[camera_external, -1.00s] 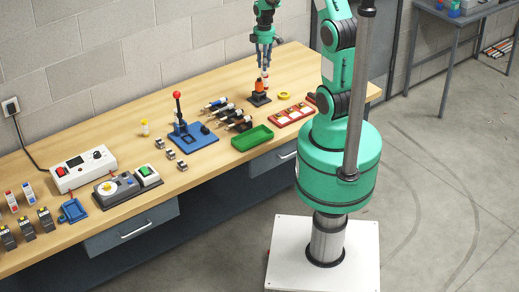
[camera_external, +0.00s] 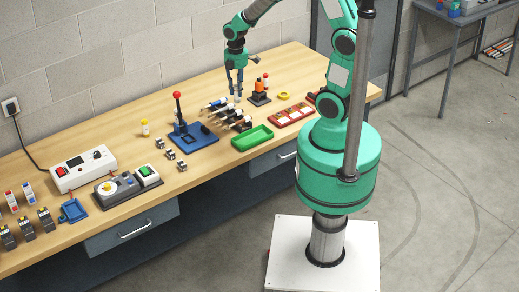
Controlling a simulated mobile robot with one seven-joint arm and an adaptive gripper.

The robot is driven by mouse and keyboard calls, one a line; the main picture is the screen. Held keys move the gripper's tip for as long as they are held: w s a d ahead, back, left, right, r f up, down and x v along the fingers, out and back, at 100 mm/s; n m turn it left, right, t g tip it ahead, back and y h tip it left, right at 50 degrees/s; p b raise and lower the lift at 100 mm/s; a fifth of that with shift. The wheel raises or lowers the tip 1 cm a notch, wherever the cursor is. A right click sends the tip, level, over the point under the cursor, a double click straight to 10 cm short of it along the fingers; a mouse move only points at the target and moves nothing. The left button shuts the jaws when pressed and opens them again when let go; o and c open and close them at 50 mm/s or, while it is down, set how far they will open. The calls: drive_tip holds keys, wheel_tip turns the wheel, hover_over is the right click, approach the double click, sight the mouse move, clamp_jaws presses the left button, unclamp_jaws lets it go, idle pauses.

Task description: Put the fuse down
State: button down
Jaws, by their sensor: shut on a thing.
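My gripper (camera_external: 238,92) points down over the back part of the bench, left of the orange and black device and just behind the row of dark-handled tools. It is shut on the fuse, of which only a small pale bit shows at the fingertips. The fuse is too small in this view to tell its shape, or whether it touches the bench.
An orange and black device (camera_external: 259,92) stands right of my gripper, with a small red-topped bottle (camera_external: 266,79) behind it. Dark-handled tools (camera_external: 235,119) lie in front, then a green tray (camera_external: 252,137). A blue press (camera_external: 192,134) is to the left. Bare wood lies behind it.

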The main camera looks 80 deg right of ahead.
drive_tip(key=s+a+f+n, duration=0.1)
drive_tip(key=s+a+n, duration=0.25)
drive_tip(key=a, duration=0.85)
drive_tip(key=s+a+f+n, duration=0.15)
drive_tip(key=a+n, duration=0.25)
drive_tip(key=a, duration=0.8)
wheel_tip(320, 180, down, 9)
drive_tip(key=shift+s+d+b, duration=0.25)
drive_tip(key=shift+s+b, duration=0.05)
drive_tip(key=shift+s, duration=0.05)
drive_tip(key=shift+r, duration=0.15)
drive_tip(key=shift+w, duration=0.1)
drive_tip(key=w+a+f+b, duration=0.1)
drive_tip(key=w, duration=1.4)
drive_tip(key=shift+w+f+b, duration=0.25)
drive_tip(key=shift+w+b, duration=0.05)
drive_tip(key=shift+w, duration=0.1)
drive_tip(key=shift+f, duration=0.1)
drive_tip(key=shift+f+b, duration=0.4)
drive_tip(key=shift+f, duration=1.25)
